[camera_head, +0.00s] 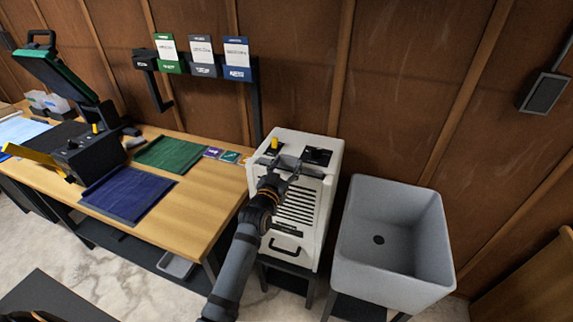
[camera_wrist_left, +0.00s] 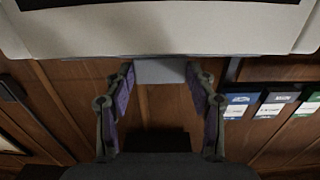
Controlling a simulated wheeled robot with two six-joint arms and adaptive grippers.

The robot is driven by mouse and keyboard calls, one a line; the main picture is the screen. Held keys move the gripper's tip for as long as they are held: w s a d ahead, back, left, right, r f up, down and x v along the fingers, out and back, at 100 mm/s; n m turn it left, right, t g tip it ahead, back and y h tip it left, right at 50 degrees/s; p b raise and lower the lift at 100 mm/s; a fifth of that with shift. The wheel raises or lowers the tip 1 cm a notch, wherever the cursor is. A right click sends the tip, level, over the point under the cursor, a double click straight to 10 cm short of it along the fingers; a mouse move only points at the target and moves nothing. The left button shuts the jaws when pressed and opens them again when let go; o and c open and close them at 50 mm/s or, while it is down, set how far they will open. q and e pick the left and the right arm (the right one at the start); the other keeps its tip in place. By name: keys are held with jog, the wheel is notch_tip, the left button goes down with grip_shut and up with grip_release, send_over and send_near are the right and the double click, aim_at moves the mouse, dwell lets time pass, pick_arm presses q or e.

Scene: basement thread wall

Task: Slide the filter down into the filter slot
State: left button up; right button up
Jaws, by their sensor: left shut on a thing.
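My left gripper (camera_head: 287,172) is at the top front of the white cabinet machine (camera_head: 327,198). In the left wrist view the gripper (camera_wrist_left: 160,82) is shut on a flat grey piece, which I take to be the filter (camera_wrist_left: 160,71). The filter spans between the purple-padded fingers, with its far edge against or in front of the machine's pale body (camera_wrist_left: 160,38). In the head view the gripper largely covers the filter. I cannot make out the filter slot or tell whether the filter is inside it. My right gripper is not in view.
A yellow knob (camera_head: 274,143) and a black panel (camera_head: 317,156) are on the machine's top. A grey sink (camera_head: 392,275) stands to the right. On the left, a wooden table (camera_head: 205,200) holds a heat press (camera_head: 88,155) and blue and green mats.

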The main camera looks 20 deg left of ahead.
pick_arm(q)
jog(key=shift+f, duration=0.2)
jog(key=o, duration=1.1)
jog(key=shift+o, duration=0.2)
jog(key=shift+s, duration=0.1)
jog(key=s, duration=1.1)
jog(key=shift+s+a, duration=0.2)
jog(key=shift+s, duration=0.2)
